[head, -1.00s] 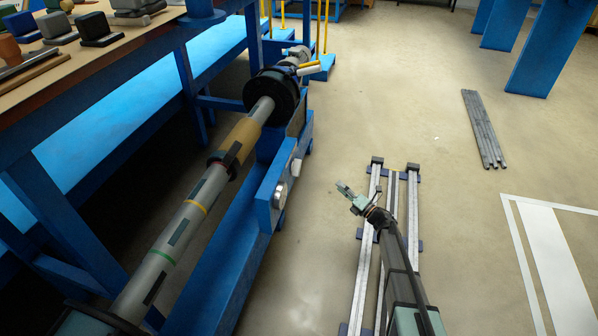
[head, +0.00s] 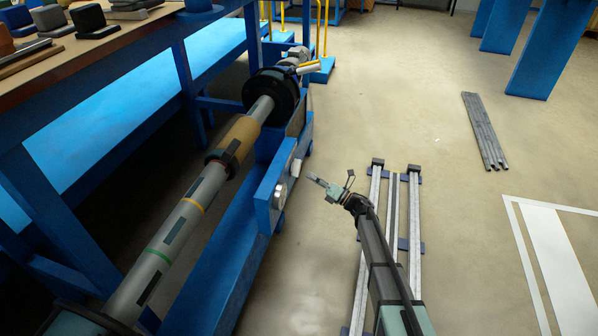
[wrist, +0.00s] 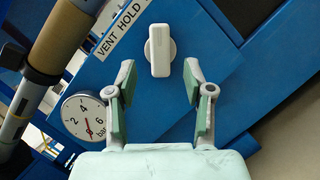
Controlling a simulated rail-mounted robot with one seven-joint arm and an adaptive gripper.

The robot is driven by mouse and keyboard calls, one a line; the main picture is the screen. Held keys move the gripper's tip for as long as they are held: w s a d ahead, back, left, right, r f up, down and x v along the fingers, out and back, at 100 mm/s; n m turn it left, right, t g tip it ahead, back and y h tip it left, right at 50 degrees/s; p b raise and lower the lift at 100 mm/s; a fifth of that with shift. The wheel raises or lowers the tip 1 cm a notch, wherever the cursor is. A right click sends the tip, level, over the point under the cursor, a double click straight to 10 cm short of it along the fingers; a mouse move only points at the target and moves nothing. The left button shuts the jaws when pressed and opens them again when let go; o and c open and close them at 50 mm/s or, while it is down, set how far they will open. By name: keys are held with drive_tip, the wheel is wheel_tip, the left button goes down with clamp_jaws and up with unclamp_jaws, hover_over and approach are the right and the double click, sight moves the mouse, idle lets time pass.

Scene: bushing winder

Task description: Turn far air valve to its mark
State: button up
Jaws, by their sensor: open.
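A white valve handle (wrist: 160,50) on a round base sits on the blue panel in the wrist view, standing upright in the picture. A white label (wrist: 121,30) reading "VENT HOLD" is beside it at upper left. My gripper (wrist: 160,80) is open, its green-padded fingers pointing at the handle, one to each side of its lower end; I see no contact. In the head view my gripper (head: 313,177) is right of the blue panel (head: 266,196). Pale round fittings (head: 280,195) show on that panel; I cannot tell which is this valve.
A pressure gauge (wrist: 85,117) is on the panel at lower left in the wrist view. A shaft with a tan band (head: 240,134) runs alongside the panel. My rails stand on the floor, with grey bars (head: 484,130) at right. Open floor lies between.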

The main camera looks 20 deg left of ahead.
sight(299, 168)
drive_tip(key=b+x, duration=0.1)
drive_tip(key=x, duration=0.5)
drive_tip(key=shift+a+r, duration=0.1)
drive_tip(key=shift+a, duration=0.3)
drive_tip(key=shift+c, duration=0.3)
clamp_jaws()
